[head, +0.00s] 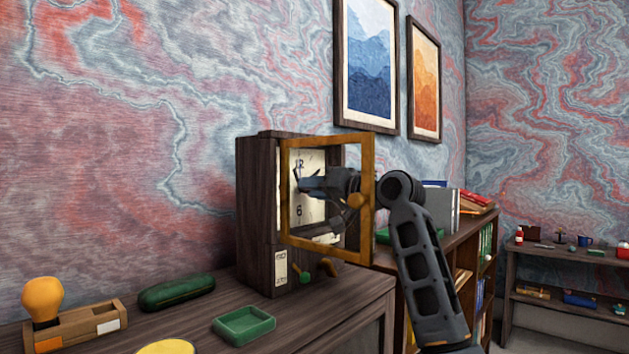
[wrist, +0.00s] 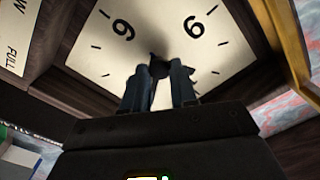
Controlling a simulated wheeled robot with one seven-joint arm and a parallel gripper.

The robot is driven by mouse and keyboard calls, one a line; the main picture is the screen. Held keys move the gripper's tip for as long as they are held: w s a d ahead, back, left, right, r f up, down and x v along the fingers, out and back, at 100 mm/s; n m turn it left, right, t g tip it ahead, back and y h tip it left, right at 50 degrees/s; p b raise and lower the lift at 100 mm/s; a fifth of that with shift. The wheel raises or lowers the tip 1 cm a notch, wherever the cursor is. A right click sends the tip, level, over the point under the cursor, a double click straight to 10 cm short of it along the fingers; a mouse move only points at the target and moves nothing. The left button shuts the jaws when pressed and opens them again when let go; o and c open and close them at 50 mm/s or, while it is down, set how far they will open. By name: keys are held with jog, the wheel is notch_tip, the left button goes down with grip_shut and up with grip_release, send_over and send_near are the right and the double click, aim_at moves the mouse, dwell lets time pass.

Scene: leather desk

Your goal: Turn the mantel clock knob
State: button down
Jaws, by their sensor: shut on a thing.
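The mantel clock (head: 257,205) is a dark wooden case standing on the desk. Its brass-coloured glazed door frame (head: 369,215) stands open in front of the cream dial (head: 311,162). My gripper (head: 306,185) reaches to the dial, partly seen through the door frame. In the wrist view, both fingertips of my gripper (wrist: 158,82) are closed around a small dark knob (wrist: 158,62) at the middle of the dial. The fingers hide much of the knob, and its exact turn cannot be told. A small green-tipped part (head: 305,278) and a brown one show low on the clock front.
On the desk (head: 335,309) are a green tray (head: 244,325), a green case (head: 177,292) and a wooden holder (head: 95,325) with an orange bulb-shaped thing (head: 42,298). The open door frame stands close around my gripper. A bookshelf (head: 440,246) is at right.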

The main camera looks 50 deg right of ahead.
dwell(0.3)
jog(key=c, duration=0.9)
grip_release()
jog(key=shift+s+d+b, duration=0.15)
jog(key=shift+s+b, duration=0.4)
jog(key=shift+s, duration=3.35)
